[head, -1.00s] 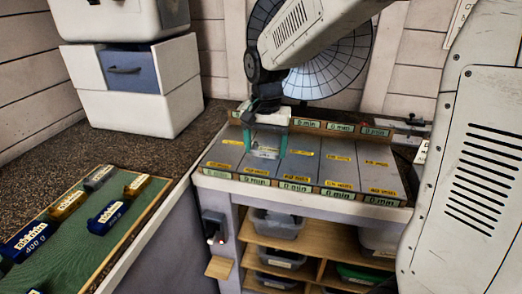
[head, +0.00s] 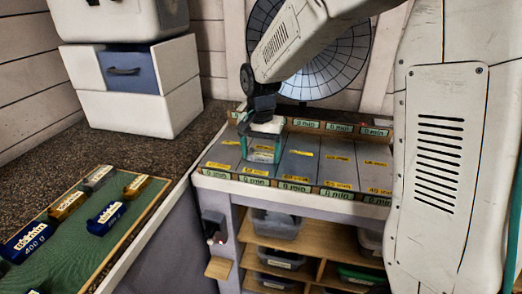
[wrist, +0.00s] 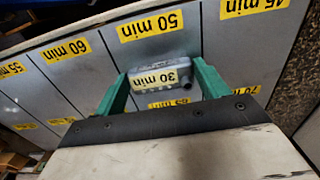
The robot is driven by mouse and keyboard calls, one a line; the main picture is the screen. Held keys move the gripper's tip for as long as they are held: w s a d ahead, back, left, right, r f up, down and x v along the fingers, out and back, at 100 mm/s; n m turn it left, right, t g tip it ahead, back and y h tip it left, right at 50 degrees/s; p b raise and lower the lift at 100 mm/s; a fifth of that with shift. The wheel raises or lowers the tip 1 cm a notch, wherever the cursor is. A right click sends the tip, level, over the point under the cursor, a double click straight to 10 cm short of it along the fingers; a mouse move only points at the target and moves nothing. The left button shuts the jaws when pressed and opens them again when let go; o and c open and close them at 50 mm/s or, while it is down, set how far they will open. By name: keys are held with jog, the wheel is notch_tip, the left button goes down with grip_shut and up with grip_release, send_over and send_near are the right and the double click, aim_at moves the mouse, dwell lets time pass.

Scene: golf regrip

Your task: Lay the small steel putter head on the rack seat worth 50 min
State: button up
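The small steel putter head (wrist: 160,75) is a grey block with a yellow tag reading 30 min. In the wrist view it sits between the green fingertips of my gripper (wrist: 160,80), with no clear gap at either end. The seat labelled 50 min (wrist: 178,50) lies just beyond it, its yellow label upside down there. In the head view my gripper (head: 262,150) points down over the left part of the rack (head: 326,167), its fingers low among the seats. Whether the head touches the seat surface is unclear, and the gripper partly hides it.
Neighbouring seats carry labels including 60 min (wrist: 64,51) and 45 min (wrist: 250,7). Low ledges with green 0 min labels edge the rack. A green tray (head: 130,238) with blue, yellow and grey blocks lies at left. White boxes (head: 140,90) stand behind it.

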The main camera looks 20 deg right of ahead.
aim_at(261, 155)
jog(key=o, duration=0.3)
jog(key=shift+o, duration=0.2)
notch_tip(261, 155, up, 12)
jog(key=s+d+n, duration=0.1)
jog(key=s+n, duration=0.2)
jog(key=s, duration=1.2)
jog(key=s+d+f+n+t, duration=0.1)
jog(key=s+n, duration=0.3)
jog(key=s, duration=1.1)
jog(key=shift+d+f, duration=0.2)
jog(key=shift+d, duration=0.4)
